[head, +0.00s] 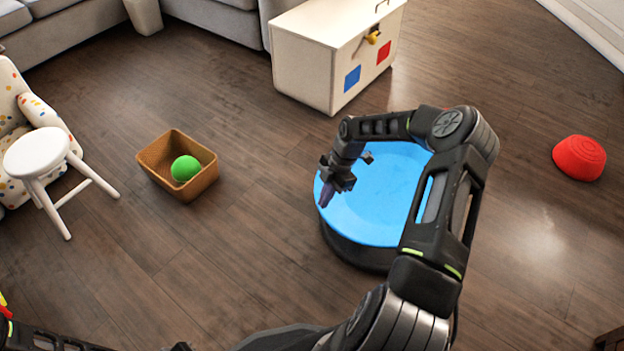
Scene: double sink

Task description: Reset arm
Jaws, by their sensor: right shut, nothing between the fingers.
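My right arm reaches up from the bottom and bends over to the left. My right gripper (327,196) hangs pointing down above the left rim of a round blue-topped platform (385,200). Its fingers are shut, with nothing seen between them. Part of the platform is hidden behind my right arm. My left arm (45,340) shows only in part along the bottom left edge, and its gripper is not seen.
A brown basket (160,158) with a green ball (185,168) stands left of the platform. A white stool (38,153) is at the far left. A white chest (310,70) stands behind, and a red dome (579,158) lies at right. Wooden floor between them is clear.

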